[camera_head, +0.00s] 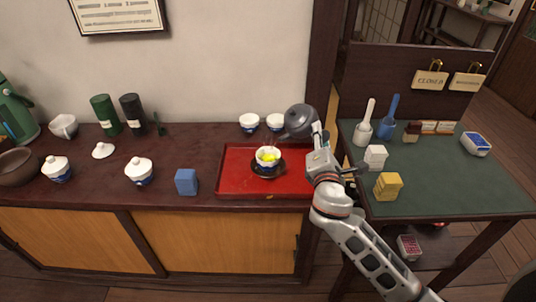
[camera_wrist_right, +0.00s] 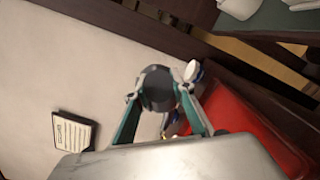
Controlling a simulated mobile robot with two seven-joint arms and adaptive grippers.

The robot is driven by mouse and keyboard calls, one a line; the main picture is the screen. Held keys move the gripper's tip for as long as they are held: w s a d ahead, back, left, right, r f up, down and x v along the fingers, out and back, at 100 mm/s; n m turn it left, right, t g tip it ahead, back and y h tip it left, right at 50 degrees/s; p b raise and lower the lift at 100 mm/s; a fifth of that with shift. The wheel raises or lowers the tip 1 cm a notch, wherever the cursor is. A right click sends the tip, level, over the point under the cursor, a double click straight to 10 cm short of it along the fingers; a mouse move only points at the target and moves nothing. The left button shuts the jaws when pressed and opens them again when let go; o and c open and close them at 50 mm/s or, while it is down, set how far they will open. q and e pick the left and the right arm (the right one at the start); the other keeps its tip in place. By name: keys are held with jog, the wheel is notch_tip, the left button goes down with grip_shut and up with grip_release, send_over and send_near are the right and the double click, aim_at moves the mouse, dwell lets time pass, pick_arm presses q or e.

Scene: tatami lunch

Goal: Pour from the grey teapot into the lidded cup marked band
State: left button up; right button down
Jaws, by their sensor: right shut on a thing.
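My right gripper (camera_head: 315,138) is shut on the grey teapot (camera_head: 300,119) and holds it in the air above the back right of the red tray. The teapot is tilted, its spout pointing left and down toward an open white cup (camera_head: 267,153) with yellow-green inside. This cup stands on a dark saucer (camera_head: 267,173) on the tray. In the right wrist view the teapot (camera_wrist_right: 158,88) sits between my two fingers. Two lidded white cups with blue markings, one left (camera_head: 57,170) and one nearer the middle (camera_head: 140,172), stand on the counter. I cannot read which is marked band. My left gripper is out of view.
The red tray (camera_head: 232,180) lies on the dark counter (camera_head: 215,135). A loose white lid (camera_head: 103,151), a blue block (camera_head: 186,182), dark canisters (camera_head: 133,112) and two small white cups (camera_head: 249,122) stand around. A green table (camera_head: 440,185) with blocks is at right.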

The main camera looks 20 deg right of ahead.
jog(key=shift+r, duration=0.1)
jog(key=shift+w+d+r+m+p, duration=0.15)
jog(key=shift+d+r+m+p, duration=0.15)
jog(key=shift+p, duration=0.5)
pick_arm(q)
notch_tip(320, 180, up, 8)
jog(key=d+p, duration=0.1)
jog(key=p, duration=0.6)
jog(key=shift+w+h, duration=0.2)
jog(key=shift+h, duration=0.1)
pick_arm(e)
jog(key=w+d+f+m+g+y, duration=0.1)
jog(key=d+f+m+g, duration=0.2)
jog(key=d+f, duration=0.2)
jog(key=shift+w+f+y, duration=0.2)
jog(key=shift+f+y, duration=0.2)
jog(key=shift+f, duration=0.1)
